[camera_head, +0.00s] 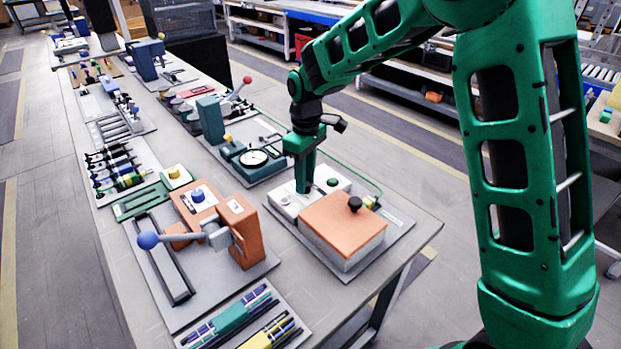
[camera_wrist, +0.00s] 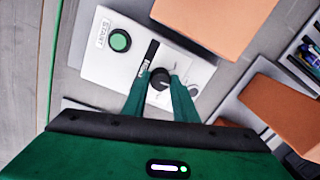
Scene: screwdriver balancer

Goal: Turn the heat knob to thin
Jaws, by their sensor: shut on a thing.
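A white control panel (camera_head: 284,205) stands beside the orange-topped box in the head view. In the wrist view the same panel (camera_wrist: 118,70) carries a dark round knob (camera_wrist: 160,77) with small markings around it, too small to read. My gripper (camera_wrist: 165,80) points down at the panel, its two green fingers on either side of the dark knob and shut on it. In the head view my gripper (camera_head: 304,187) reaches the panel and hides the knob. I cannot read which setting the knob points to.
A green button (camera_wrist: 120,41) with a START label is on the same panel. An orange-topped box (camera_head: 342,222) with a black handle stands close by. A teal machine with a round dial (camera_head: 254,158) and an orange lever press (camera_head: 245,228) are near.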

